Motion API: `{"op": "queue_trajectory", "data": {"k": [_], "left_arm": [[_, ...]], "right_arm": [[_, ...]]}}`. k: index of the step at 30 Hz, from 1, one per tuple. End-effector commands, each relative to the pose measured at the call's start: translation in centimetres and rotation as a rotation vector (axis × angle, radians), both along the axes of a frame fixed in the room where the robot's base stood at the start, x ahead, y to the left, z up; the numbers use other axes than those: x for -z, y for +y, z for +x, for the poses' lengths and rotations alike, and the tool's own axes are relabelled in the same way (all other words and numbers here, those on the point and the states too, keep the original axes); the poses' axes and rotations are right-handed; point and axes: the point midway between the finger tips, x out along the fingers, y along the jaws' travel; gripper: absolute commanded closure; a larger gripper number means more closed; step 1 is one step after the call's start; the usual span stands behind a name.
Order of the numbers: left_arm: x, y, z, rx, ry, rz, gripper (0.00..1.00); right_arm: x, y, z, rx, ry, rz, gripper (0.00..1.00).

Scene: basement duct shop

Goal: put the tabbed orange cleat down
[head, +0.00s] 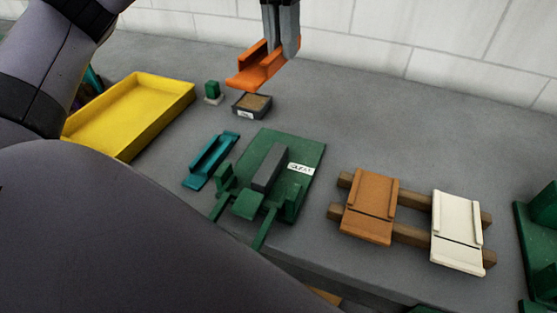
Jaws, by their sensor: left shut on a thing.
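The orange cleat (252,74) is a channel-shaped piece with a raised edge, in the upper middle of the head view. My left gripper (283,47) points down and is shut on the cleat's right end. It holds the cleat in the air, in front of the bench top near the wall. I cannot make out the tab clearly. My right gripper is not in view.
Below the cleat are a small dark labelled box (252,106) and a green block (212,90). A yellow tray (170,100) lies left, a teal channel (211,161) and green fixture (306,153) centre. Orange-brown (370,203) and white (456,228) panels rest on wooden bars. Bare bench lies right of the cleat.

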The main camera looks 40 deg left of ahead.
Motion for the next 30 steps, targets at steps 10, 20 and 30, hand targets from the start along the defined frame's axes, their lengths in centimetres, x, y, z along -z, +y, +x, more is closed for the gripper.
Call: {"op": "queue_trajectory", "data": {"k": [10,20,30], "left_arm": [[3.7,0.2,-0.2,-0.06,0.006,-0.001,1.0],[9.9,0.2,-0.2,-0.058,0.004,-0.002,1.0],[15.3,0.2,-0.2,-0.059,0.001,-0.001,1.0]], "right_arm": [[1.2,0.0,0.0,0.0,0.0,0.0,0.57],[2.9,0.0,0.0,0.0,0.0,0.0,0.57],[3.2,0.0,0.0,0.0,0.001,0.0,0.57]]}}
